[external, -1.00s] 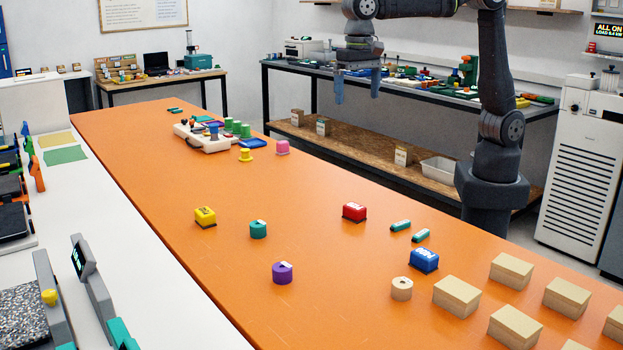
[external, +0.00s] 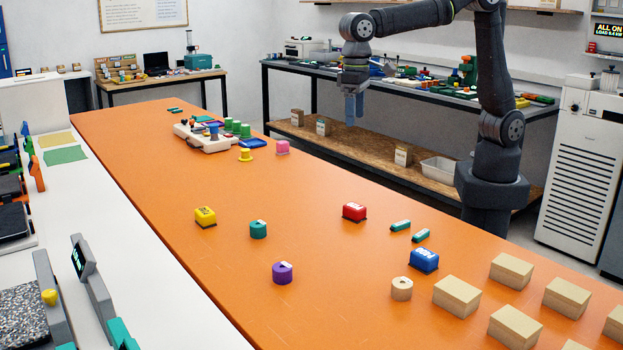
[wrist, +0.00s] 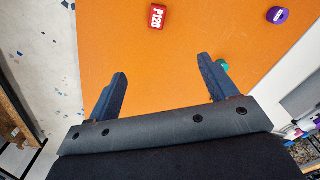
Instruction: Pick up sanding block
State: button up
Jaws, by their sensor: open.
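Three sanding-block-like pieces with printed labels stand on the orange table: a red one (external: 354,212), a yellow one (external: 205,216) and a blue one (external: 424,260). The red block also shows in the wrist view (wrist: 157,17), where its label reads P120, near the top edge and beyond my fingertips. My gripper (external: 354,110) hangs high, well apart from the blocks. In the wrist view my gripper (wrist: 162,68) is open, with only bare orange tabletop showing between its fingers.
A teal roll (external: 258,229), a purple roll (external: 282,272) and a beige roll (external: 401,289) stand near the blocks. Two small teal pieces (external: 401,226) lie right of the red block. Several cardboard boxes (external: 457,296) fill the near right.

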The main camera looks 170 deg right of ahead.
notch_tip(320, 180, down, 9)
jog(key=n, duration=1.3)
send_near(352, 207)
notch_tip(352, 207, down, 10)
jog(key=shift+f, duration=0.15)
jog(key=c, duration=1.1)
jog(key=shift+o, duration=0.2)
